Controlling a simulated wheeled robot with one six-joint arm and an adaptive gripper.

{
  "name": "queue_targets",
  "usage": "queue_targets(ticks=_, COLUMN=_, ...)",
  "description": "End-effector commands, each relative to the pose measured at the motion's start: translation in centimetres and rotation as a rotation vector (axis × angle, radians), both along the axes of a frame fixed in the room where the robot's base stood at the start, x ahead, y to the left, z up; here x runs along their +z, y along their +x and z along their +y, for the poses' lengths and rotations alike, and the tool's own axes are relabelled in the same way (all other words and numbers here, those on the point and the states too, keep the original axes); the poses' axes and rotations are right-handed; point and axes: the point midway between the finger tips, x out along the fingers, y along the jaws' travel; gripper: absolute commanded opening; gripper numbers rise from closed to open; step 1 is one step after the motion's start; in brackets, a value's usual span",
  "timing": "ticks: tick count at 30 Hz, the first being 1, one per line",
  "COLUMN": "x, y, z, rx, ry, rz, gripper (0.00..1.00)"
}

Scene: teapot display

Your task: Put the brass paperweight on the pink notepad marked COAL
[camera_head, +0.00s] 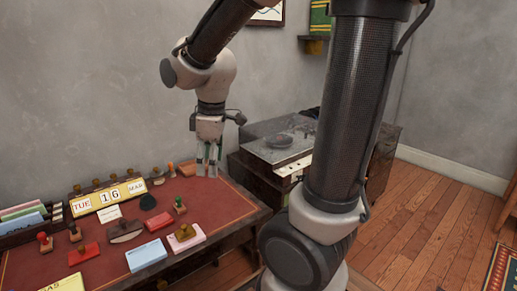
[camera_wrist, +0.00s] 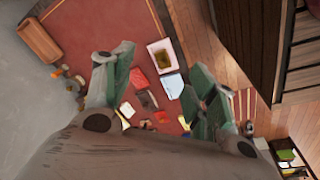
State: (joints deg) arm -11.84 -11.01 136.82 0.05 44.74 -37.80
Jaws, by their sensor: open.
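The pink notepad (camera_head: 198,235) lies near the front right of the red desk top. A small brass-brown piece (camera_head: 184,231), which looks like the paperweight, rests on it. In the wrist view the same pad (camera_wrist: 152,46) appears pale, with the brownish piece (camera_wrist: 162,59) on its face. The pad's marking is not readable. My gripper (camera_head: 207,165) is open and empty, pointing down above the desk's back right part, apart from the pad. In the wrist view my two fingers (camera_wrist: 160,62) stand wide apart with the pad in the gap between them.
A blue pad (camera_head: 146,254) lies left of the pink one and a yellow pad (camera_head: 63,285) at the front left. Several stamps, a red box (camera_head: 84,254) and a calendar (camera_head: 109,197) stand around. A record player (camera_head: 282,140) is at the right.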

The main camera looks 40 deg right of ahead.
Motion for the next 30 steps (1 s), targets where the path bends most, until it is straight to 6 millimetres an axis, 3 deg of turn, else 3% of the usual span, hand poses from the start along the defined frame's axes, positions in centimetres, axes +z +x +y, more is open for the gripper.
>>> queue_targets(ticks=1, x=1.9, y=-1.8, z=-1.5, rx=-0.119, ry=0.023, rz=-0.037, gripper=0.57)
queue_targets(ticks=4, x=4.3, y=-5.5, z=-3.7, rx=-0.365, ry=0.075, rz=-0.088, gripper=0.57)
queue_targets(ticks=9, x=6.3, y=-10.7, z=-6.0, rx=-0.682, ry=0.154, rz=-0.154, gripper=0.57)
queue_targets(ticks=12, x=6.7, y=-12.5, z=-6.6, rx=-0.788, ry=0.184, rz=-0.174, gripper=0.57)
queue_targets(ticks=17, x=6.8, y=-13.4, z=-6.8, rx=-0.849, ry=0.201, rz=-0.184, gripper=0.57)
queue_targets(ticks=30, x=6.8, y=-13.3, z=-6.8, rx=-0.847, ry=0.201, rz=-0.184, gripper=0.57)
